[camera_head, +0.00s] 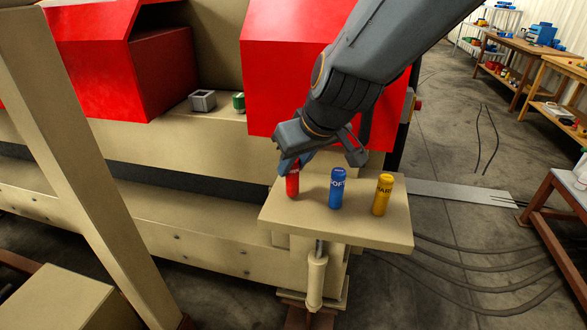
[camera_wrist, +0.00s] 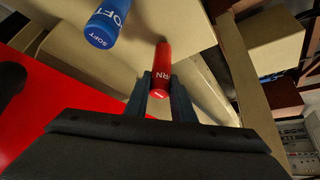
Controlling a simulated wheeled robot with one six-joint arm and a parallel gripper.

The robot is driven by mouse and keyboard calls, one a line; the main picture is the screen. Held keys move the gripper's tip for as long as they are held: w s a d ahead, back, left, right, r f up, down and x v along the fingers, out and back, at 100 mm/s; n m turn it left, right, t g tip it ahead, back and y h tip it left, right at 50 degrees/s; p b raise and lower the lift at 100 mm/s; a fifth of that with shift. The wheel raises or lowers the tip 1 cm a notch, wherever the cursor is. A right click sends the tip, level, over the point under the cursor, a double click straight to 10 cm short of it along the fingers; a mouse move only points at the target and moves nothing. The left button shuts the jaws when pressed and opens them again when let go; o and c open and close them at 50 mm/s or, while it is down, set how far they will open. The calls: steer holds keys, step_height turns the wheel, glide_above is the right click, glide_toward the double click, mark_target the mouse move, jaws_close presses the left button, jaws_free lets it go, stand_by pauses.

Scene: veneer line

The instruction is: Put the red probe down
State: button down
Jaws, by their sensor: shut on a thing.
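The red probe (camera_head: 292,186) is upright at the left end of a small beige shelf (camera_head: 350,233). My gripper (camera_head: 291,166) comes down from above and is shut on its upper part. In the wrist view the red probe (camera_wrist: 162,66) shows between the two fingers (camera_wrist: 160,92), with white letters on its side. Its foot is at the shelf top; I cannot tell whether it touches. A blue probe (camera_head: 337,188) marked SOFT stands to its right, and it also shows in the wrist view (camera_wrist: 107,24). A yellow probe (camera_head: 383,195) stands further right.
Behind the shelf is a beige machine with red housings (camera_head: 290,60). A grey square block (camera_head: 203,101) and a green piece (camera_head: 239,102) sit on its ledge. Cables (camera_head: 490,275) lie on the floor at right. Workbenches (camera_head: 530,60) stand far right.

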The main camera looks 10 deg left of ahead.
steer(key=shift+f, duration=0.55)
steer(key=shift+f, duration=0.15)
steer(key=c, duration=1.5)
jaws_free()
steer(key=shift+s+d+r, duration=0.1)
steer(key=shift+r, duration=0.4)
steer(key=v, duration=1.1)
steer(key=shift+s+r+b, duration=0.1)
steer(key=shift+s+b, duration=0.05)
steer(key=shift+b, duration=0.2)
